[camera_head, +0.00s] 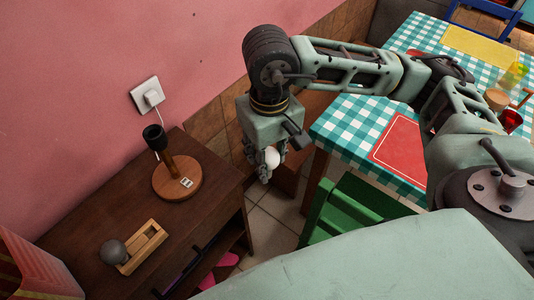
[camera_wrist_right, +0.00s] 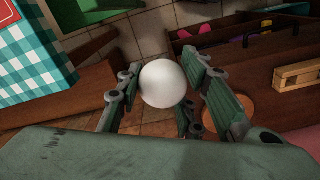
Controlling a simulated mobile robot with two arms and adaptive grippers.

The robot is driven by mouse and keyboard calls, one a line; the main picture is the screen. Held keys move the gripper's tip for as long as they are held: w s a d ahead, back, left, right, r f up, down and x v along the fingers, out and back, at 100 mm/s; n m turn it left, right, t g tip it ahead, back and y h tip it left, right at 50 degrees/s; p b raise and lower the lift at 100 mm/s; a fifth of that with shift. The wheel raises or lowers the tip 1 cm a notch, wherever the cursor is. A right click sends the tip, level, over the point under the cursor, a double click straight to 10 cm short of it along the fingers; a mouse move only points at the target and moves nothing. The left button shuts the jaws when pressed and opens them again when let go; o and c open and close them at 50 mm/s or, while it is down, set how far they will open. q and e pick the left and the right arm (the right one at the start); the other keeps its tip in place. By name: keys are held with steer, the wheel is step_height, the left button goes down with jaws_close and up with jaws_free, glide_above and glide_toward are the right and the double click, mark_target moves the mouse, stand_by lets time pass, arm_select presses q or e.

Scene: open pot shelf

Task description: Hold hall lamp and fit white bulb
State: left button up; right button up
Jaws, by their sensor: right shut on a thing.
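The hall lamp (camera_head: 177,178) stands on the dark brown cabinet, with a round wooden base, a wooden stem and a black socket (camera_head: 154,137) tilted at the top. No bulb shows in the socket. The white bulb (camera_head: 272,157) is held between the fingers of my right gripper (camera_head: 266,164), to the right of the lamp and beyond the cabinet edge. In the right wrist view the white bulb (camera_wrist_right: 164,84) sits between the fingers, and part of the lamp base (camera_wrist_right: 230,108) shows behind a finger. My left gripper is not in view.
A grey bulb (camera_head: 113,252) lies by a wooden holder (camera_head: 143,246) on the cabinet (camera_head: 75,207). A white plug (camera_head: 150,96) is on the pink wall. A green chair (camera_head: 350,207) and a checkered table (camera_head: 350,116) with a red mat (camera_head: 402,150) stand at right.

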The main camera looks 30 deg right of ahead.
steer(key=shift+w+a+r+p, duration=0.35)
steer(key=shift+w+r+p, duration=0.15)
steer(key=shift+r, duration=0.1)
steer(key=w+a+r+p, duration=0.7)
steer(key=a+r, duration=0.2)
steer(key=r, duration=0.3)
steer(key=w+a+r+p, duration=0.6)
steer(key=a+r, duration=0.3)
steer(key=r, duration=0.3)
arm_select(q)
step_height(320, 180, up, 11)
steer(key=b, duration=0.3)
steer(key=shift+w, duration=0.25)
arm_select(e)
step_height(320, 180, down, 5)
steer(key=shift+w+a+f, duration=0.1)
steer(key=shift+w+f, duration=0.05)
steer(key=shift+f, duration=0.05)
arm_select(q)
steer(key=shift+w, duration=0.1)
